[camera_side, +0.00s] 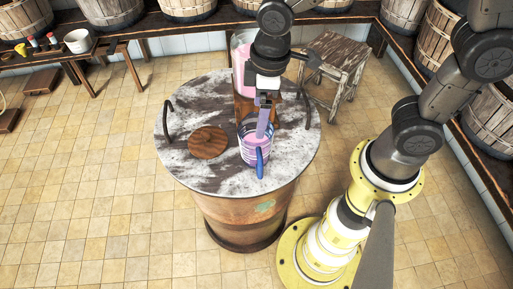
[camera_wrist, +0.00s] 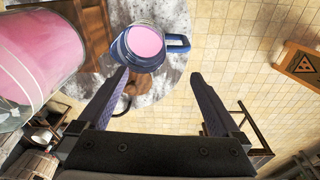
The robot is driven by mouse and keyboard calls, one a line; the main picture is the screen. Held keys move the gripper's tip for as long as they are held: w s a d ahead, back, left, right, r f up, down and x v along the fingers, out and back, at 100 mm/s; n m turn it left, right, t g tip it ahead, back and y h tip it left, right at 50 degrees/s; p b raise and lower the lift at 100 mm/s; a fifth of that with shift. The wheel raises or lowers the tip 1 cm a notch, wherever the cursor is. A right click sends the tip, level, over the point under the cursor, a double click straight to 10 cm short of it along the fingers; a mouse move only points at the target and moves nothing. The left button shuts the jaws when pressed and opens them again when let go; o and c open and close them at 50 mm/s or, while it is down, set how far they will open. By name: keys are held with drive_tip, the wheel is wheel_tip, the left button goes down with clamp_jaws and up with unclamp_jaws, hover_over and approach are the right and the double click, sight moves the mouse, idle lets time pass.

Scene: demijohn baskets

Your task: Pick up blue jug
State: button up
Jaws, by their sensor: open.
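The blue jug (camera_side: 249,157) stands upright on the round marbled top of a barrel table, with pink content inside and its blue handle facing the front in the side view. In the wrist view the jug (camera_wrist: 144,42) is at the top centre, its handle pointing right. My gripper (camera_side: 264,126) is right at the jug in the side view, its purple fingers overlapping the jug's rim. In the wrist view my gripper (camera_wrist: 161,76) is open, with nothing between the fingers; the jug lies ahead of the left fingertip. Whether a finger touches the jug I cannot tell.
A large glass vessel of pink liquid (camera_side: 240,66) stands on a wooden support behind the jug, close to my gripper; it fills the wrist view's left (camera_wrist: 35,60). A round wooden lid (camera_side: 208,142) lies left of the jug. The tabletop's front (camera_side: 215,175) is clear.

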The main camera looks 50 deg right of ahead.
sight(260, 154)
drive_tip(key=shift+n+g, duration=0.5)
drive_tip(key=shift+g, duration=0.1)
drive_tip(key=f, duration=0.1)
drive_tip(key=s+a+f, duration=0.1)
drive_tip(key=a+f, duration=0.1)
drive_tip(key=f, duration=0.1)
drive_tip(key=shift+s+a, duration=0.2)
drive_tip(key=shift+s, duration=0.2)
wheel_tip(260, 154, down, 13)
drive_tip(key=shift+w+d+f, duration=0.1)
drive_tip(key=shift+f, duration=0.1)
drive_tip(key=shift+c, duration=0.2)
clamp_jaws()
